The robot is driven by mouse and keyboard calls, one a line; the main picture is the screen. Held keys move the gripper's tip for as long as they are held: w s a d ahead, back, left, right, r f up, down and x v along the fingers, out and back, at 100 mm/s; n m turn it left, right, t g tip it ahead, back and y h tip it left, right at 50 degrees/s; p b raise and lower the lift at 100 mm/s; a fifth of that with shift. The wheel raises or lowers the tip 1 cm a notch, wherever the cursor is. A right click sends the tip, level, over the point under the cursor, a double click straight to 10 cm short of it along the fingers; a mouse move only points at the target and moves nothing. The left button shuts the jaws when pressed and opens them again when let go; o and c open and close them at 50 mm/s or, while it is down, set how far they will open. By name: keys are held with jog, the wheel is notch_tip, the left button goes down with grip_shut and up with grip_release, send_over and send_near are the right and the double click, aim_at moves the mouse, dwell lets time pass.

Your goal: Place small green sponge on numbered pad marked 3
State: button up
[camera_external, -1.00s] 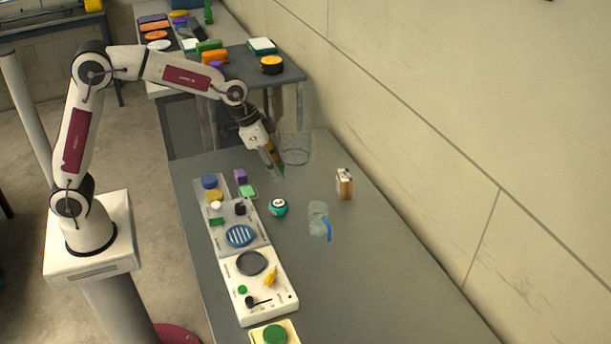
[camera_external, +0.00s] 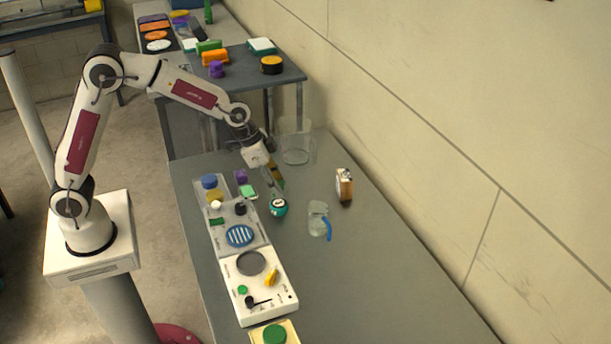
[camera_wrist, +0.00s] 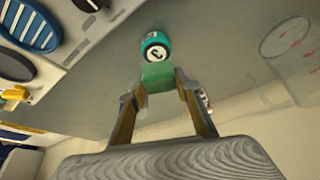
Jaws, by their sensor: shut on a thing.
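My gripper (camera_wrist: 160,88) is shut on a small green block, the sponge (camera_wrist: 157,77), held between its fingertips in the wrist view. In the external view my gripper (camera_external: 278,187) points down above the table, and the sponge is hard to make out there. A round teal thing (camera_external: 279,208) with a white numbered disc stands just below the fingertips. In the wrist view this teal thing (camera_wrist: 156,48) appears just beyond the sponge; its mark looks like a turned 3. I cannot tell whether the sponge touches it.
Left of it is a grey-white panel (camera_external: 229,262) with knobs and coloured pieces. A clear jug with a blue handle (camera_external: 328,228), a small brown-and-white box (camera_external: 344,185) and a clear container (camera_external: 296,150) stand nearby. The table's right front is bare.

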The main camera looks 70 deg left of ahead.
jog(key=shift+f, duration=1.85)
jog(key=shift+f, duration=0.15)
jog(key=o, duration=0.8)
jog(key=v, duration=1.2)
jog(key=shift+r, duration=0.2)
